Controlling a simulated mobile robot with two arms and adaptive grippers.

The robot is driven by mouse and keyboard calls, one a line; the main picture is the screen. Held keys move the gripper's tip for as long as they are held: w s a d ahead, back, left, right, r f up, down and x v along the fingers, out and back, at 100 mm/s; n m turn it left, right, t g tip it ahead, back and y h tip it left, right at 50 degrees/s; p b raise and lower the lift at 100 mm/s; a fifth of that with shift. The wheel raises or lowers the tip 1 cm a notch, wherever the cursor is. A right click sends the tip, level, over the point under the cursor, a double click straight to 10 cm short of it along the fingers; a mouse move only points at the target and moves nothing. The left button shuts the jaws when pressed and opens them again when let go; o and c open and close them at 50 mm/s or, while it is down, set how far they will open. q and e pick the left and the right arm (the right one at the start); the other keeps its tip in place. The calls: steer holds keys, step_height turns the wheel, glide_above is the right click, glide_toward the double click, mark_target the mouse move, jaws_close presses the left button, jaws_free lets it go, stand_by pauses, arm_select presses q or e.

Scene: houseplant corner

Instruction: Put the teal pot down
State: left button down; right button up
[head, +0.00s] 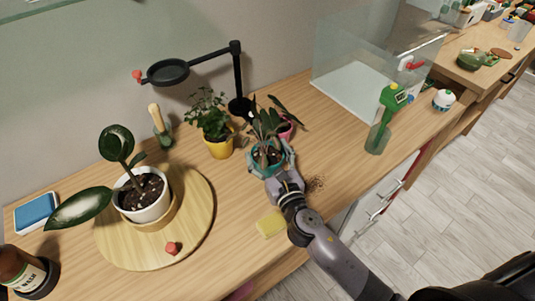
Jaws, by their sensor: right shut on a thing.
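The teal pot (264,168) holds dark soil and a plant with long dark leaves, near the middle of the wooden counter. My right gripper (269,162) is shut on the teal pot from the front, with its fingers around the sides. The pot looks upright. Its base is hidden by the gripper, so I cannot tell whether it touches the counter. My left gripper is not in view.
A pink pot (285,131) stands close behind the teal pot, and a yellow pot (221,148) to its left. A yellow sponge (270,223) lies in front. A round wooden board (205,222) bears a white pot (146,205). A green spray bottle (379,135) stands right.

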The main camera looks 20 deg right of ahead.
steer(key=o, duration=1.4)
steer(key=shift+f, duration=0.1)
